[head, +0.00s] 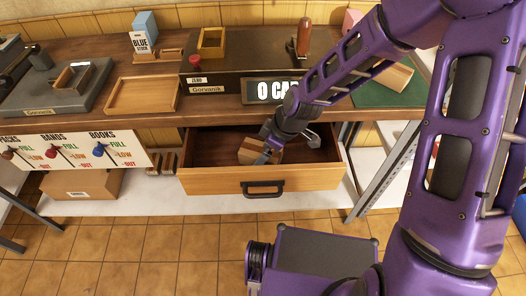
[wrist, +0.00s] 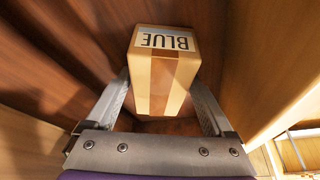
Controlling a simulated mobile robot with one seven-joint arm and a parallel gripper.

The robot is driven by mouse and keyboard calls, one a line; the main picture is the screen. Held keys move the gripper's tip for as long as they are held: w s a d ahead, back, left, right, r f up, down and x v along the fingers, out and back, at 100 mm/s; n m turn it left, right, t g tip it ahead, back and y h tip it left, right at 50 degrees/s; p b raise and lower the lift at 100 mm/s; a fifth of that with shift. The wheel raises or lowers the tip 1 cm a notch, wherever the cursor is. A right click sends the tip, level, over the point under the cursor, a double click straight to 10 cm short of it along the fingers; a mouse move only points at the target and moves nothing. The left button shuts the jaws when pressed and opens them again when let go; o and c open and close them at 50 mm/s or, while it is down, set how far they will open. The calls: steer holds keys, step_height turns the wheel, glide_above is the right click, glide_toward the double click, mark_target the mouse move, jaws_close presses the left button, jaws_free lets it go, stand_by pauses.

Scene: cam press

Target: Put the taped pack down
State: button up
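The taped pack (head: 250,151) is a small tan carton with a brown tape band. In the wrist view the taped pack (wrist: 163,75) shows a white label reading BLUE. It is inside the open drawer (head: 262,182) under the counter. My gripper (head: 268,148) reaches down into the drawer. In the wrist view my gripper's fingers (wrist: 162,80) lie against both sides of the pack, with no clear gap. I cannot tell whether the pack's underside touches the drawer floor.
A cardboard box (head: 82,184) stands on the lower shelf. The drawer's right part is bare.

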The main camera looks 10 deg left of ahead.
steer(key=shift+r, duration=0.45)
steer(key=p+v, duration=0.4)
steer(key=v, duration=0.7)
steer(key=shift+r, duration=0.2)
steer(key=shift+s, duration=0.1)
